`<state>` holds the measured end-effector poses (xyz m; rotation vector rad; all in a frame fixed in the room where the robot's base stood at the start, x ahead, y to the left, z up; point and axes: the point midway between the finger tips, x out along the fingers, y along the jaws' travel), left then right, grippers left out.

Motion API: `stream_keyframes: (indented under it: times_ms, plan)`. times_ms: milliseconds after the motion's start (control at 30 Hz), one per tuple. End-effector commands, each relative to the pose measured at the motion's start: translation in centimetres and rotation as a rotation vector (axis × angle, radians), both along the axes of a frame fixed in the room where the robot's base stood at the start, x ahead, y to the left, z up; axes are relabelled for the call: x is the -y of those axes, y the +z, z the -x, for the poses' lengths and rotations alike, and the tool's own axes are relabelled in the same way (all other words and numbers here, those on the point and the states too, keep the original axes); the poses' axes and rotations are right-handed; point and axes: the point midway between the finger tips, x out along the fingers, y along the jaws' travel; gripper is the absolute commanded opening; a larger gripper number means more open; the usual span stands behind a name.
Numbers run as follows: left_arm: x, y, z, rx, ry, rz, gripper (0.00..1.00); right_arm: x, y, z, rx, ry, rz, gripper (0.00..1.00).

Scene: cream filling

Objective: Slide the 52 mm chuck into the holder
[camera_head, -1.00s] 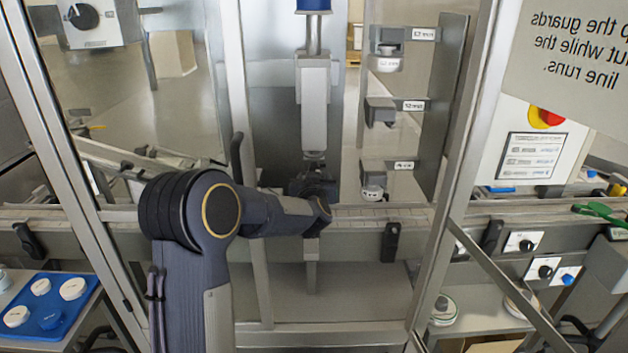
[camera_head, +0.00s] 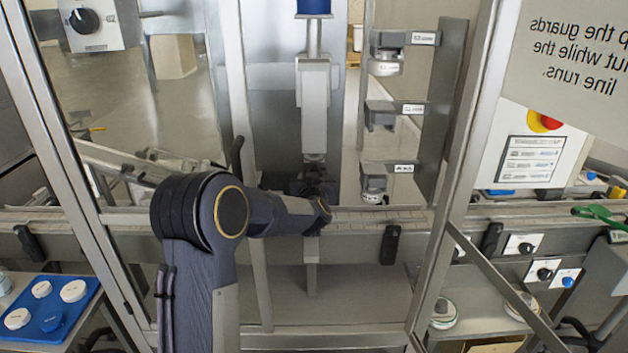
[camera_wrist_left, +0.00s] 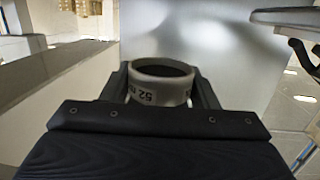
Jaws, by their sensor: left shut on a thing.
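The 52 mm chuck (camera_wrist_left: 160,84) is a pale grey ring with a dark opening and a "52" marking. It sits between the two dark fingers of my left gripper (camera_wrist_left: 160,88) in the left wrist view. In the head view my left gripper (camera_head: 314,190) is just below the lower end of the grey vertical spindle head (camera_head: 314,95), where the holder seems to be. The arm and gripper hide the chuck there, and I cannot tell whether it touches the holder. My right gripper is not in view.
A rack (camera_head: 440,110) with three labelled brackets stands right of the spindle; its top and bottom brackets carry chucks, the middle one looks empty. A conveyor rail (camera_head: 360,240) runs across below. Guard frame posts (camera_head: 462,150) stand nearby. A blue tray (camera_head: 85,300) holds several lids.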

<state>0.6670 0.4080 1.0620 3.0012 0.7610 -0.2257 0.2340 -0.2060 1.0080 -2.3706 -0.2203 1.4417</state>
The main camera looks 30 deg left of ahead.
Motion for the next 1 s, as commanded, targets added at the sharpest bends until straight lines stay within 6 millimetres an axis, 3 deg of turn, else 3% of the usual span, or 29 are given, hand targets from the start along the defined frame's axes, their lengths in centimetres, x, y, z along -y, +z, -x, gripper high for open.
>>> stream_keyframes:
  times_ms: [133,167,333,667,1000]
  plan:
    - [0.0,0.1,0.0,0.002,0.0,-0.001,0.31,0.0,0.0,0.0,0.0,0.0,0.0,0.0]
    - [0.0,0.1,0.0,0.002,0.0,0.0,0.57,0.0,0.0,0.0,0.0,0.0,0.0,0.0]
    - [0.0,0.1,0.0,0.001,0.0,0.0,0.79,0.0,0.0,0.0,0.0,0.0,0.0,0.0]
    - [0.2,0.1,0.3,0.001,-0.001,0.001,0.8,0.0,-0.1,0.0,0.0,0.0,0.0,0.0]
    - [2.7,0.8,4.9,0.002,-0.002,0.002,0.8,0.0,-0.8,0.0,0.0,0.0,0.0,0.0]
